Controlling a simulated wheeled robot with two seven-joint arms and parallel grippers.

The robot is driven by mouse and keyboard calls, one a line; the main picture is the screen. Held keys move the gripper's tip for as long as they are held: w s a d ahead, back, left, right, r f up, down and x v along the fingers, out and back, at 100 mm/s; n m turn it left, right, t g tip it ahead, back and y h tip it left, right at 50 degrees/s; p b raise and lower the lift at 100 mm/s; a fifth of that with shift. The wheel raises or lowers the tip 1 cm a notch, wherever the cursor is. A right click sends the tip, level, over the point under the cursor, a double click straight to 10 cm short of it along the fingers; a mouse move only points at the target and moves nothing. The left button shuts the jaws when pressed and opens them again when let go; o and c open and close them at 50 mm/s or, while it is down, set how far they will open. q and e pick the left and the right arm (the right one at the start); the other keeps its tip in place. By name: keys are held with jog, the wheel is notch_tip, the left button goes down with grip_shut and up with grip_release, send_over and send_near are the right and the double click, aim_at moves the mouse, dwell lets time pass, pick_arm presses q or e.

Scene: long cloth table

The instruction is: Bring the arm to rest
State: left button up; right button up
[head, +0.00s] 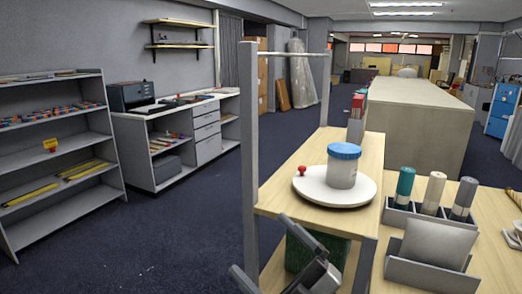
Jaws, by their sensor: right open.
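My right gripper (258,243) is at the bottom of the head view, in front of the near end of a small wooden shelf (275,192). Its two dark grey fingers are spread apart, with nothing seen between them. Its lower part is cut off by the picture's bottom edge. My left gripper is out of view.
Rolls and grey holders (425,272) stand right. Open floor (170,245) lies left.

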jog(key=d+f+m+t+h, duration=0.3)
jog(key=d+f+m+h, duration=0.3)
jog(key=f+m+h, duration=0.6)
jog(key=s+d+f+m+g+h, duration=0.2)
jog(key=s+d+f+m+g, duration=0.1)
jog(key=s+f, duration=0.4)
jog(key=s+d+f+m+g+h, duration=0.2)
jog(key=s+d+f+m+g, duration=0.2)
jog(key=s+f, duration=0.4)
notch_tip(320, 180, down, 5)
jog(key=shift+d+f+m+h, duration=0.1)
jog(key=shift+d+m+h, duration=0.25)
jog(key=shift+d, duration=0.25)
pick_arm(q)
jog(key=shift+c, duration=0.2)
pick_arm(e)
jog(key=shift+c, duration=0.4)
